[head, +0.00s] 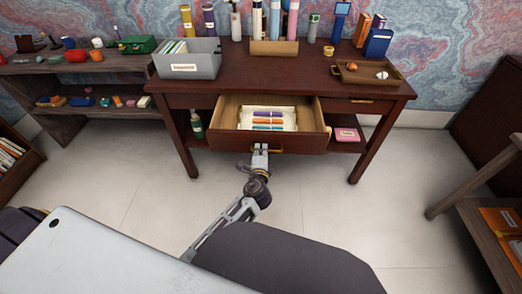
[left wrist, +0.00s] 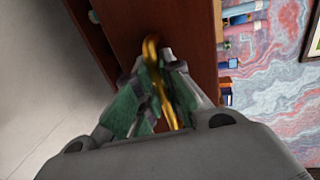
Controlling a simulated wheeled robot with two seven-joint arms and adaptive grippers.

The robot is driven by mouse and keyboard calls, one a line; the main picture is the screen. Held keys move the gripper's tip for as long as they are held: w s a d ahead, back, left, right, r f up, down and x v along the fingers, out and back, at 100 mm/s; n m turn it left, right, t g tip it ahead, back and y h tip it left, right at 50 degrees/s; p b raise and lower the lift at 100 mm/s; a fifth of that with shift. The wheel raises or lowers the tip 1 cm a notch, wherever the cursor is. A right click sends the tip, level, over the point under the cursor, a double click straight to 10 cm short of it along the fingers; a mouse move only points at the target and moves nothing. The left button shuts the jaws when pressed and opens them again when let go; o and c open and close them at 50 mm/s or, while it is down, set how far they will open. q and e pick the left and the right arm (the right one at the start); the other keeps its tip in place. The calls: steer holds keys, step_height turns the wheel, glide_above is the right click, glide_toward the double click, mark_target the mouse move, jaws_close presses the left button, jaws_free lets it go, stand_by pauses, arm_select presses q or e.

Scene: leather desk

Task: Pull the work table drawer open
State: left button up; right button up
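The work table (head: 290,72) is dark reddish-brown wood against the far wall. Its middle drawer (head: 225,113) stands pulled out, and a white tray (head: 291,115) with colored items shows inside. My left gripper (head: 260,148) is at the front of the drawer, at its brass handle (head: 277,151). In the left wrist view the fingers (left wrist: 165,88) are closed around the brass handle (left wrist: 152,50), with the brown drawer front (left wrist: 185,35) behind. My right gripper is not in either view.
A grey box (head: 187,66), a wooden tray (head: 345,75) and several bottles stand on the table top. A shelf (head: 85,72) with small objects is at the left. Another wooden table (head: 480,190) stands at the right. The pale floor (head: 330,215) before the drawer is clear.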

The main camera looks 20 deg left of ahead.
arm_select(q)
steer(key=o, duration=0.5)
steer(key=shift+c, duration=0.2)
steer(key=shift+r, duration=0.1)
